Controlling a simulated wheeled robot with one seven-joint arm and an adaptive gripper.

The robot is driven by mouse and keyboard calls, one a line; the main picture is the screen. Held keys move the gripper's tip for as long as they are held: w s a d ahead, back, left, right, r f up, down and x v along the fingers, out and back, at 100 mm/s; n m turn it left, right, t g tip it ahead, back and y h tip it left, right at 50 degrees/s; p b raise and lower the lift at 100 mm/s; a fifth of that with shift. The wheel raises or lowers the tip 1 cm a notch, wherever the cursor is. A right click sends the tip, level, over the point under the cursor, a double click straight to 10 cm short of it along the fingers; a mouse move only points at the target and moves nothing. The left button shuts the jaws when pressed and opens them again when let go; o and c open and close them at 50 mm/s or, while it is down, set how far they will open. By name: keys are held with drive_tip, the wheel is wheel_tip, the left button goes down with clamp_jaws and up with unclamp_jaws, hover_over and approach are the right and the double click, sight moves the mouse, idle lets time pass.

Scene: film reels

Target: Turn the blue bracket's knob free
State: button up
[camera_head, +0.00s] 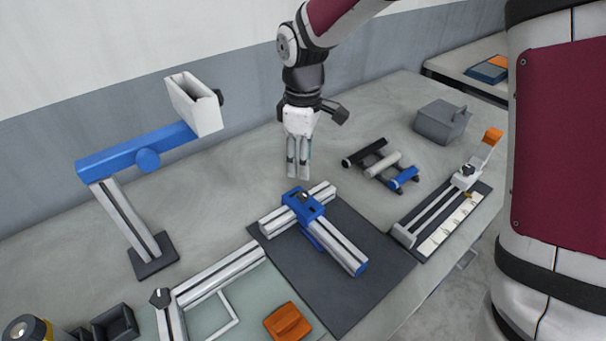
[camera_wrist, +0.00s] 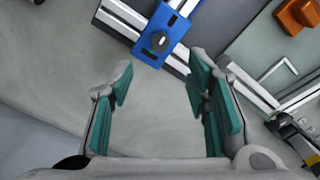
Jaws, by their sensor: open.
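The blue bracket (camera_head: 303,203) joins two grey rails that lie crossed on a dark mat (camera_head: 361,249). It shows at the top of the wrist view (camera_wrist: 171,22), with a small dark knob (camera_wrist: 158,40) on its face. In the head view the knob (camera_head: 304,195) is a small dark spot on the bracket. My gripper (camera_head: 299,177) points down just behind the bracket, apart from it. In the wrist view its teal-padded fingers (camera_wrist: 164,85) are spread with only bare table between them.
A lamp-like stand with a blue arm (camera_head: 135,150) rises at left. Rollers (camera_head: 380,163), a grey box (camera_head: 441,122) and a splicer-like rail device (camera_head: 446,205) stand at right. An orange block (camera_head: 287,322) lies in front.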

wheel_tip(320, 180, up, 2)
drive_tip(key=shift+r, duration=0.2)
idle(0.4)
drive_tip(key=s+d+r+m+t, duration=0.1)
drive_tip(key=s+d+r+m, duration=0.3)
drive_tip(key=s, duration=0.4)
drive_tip(key=s+d+r+m+t, duration=0.2)
drive_tip(key=s+d+r+m, duration=0.2)
drive_tip(key=s, duration=0.4)
drive_tip(key=s+d+r+m+t, duration=0.2)
drive_tip(key=s+d+r+m, duration=0.2)
drive_tip(key=s, duration=0.5)
drive_tip(key=d+m, duration=0.1)
drive_tip(key=d, duration=0.1)
drive_tip(key=shift+d+r+m, duration=0.25)
drive_tip(key=shift+d+m, duration=0.1)
drive_tip(key=shift+m, duration=0.05)
